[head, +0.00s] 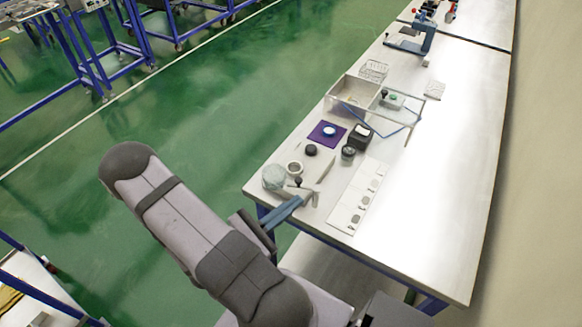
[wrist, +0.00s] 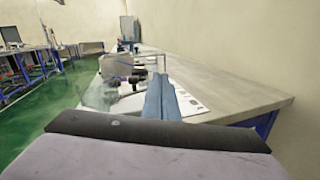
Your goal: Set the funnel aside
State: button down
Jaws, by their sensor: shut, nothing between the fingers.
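My gripper (head: 308,195) is shut and reaches over the near left corner of the workbench (head: 430,215). Its blue fingers (wrist: 160,97) run forward in the wrist view with nothing seen held between them. I cannot pick out the funnel for certain; the small items are too small to tell. A clear glass vessel (head: 273,177) stands by the bench's left edge, left of the gripper. A small pale ring-shaped cup (head: 294,168) stands just behind it. A small blue-and-white round piece (head: 329,131) lies on a purple square mat (head: 315,138) farther back.
A black disc (head: 311,150), a dark jar (head: 347,155) and a black box (head: 360,137) stand beyond the gripper. A white strip (head: 345,214) with small pieces lies to its right. An open bin (head: 345,100) stands farther back. The bench's right side is clear.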

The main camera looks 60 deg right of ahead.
aim_at(264, 184)
jog(key=w+m+y, duration=0.3)
jog(key=m+y, duration=0.4)
jog(key=m, duration=0.1)
jog(key=w+d+r+m+y+b, duration=0.1)
jog(key=w+m+y, duration=0.2)
jog(key=m+y, duration=0.4)
jog(key=w+m+g+y, duration=0.1)
jog(key=w+m+y, duration=0.2)
jog(key=m+y, duration=0.3)
jog(key=shift+d+r+m+y, duration=0.15)
jog(key=shift+m+y, duration=0.25)
jog(key=shift+m, duration=2)
jog(key=w+d+r+m+t, duration=0.2)
jog(key=w+d+r+t, duration=0.3)
jog(key=s+d+r+m+t+y+b, duration=0.1)
jog(key=s+d+r+m+t, duration=0.2)
jog(key=s+d+m, duration=0.3)
jog(key=s+d+r, duration=0.1)
jog(key=s+d, duration=0.3)
jog(key=d, duration=0.2)
jog(key=shift+d+m+b, duration=0.25)
jog(key=shift+m+b, duration=0.05)
jog(key=shift+m, duration=0.1)
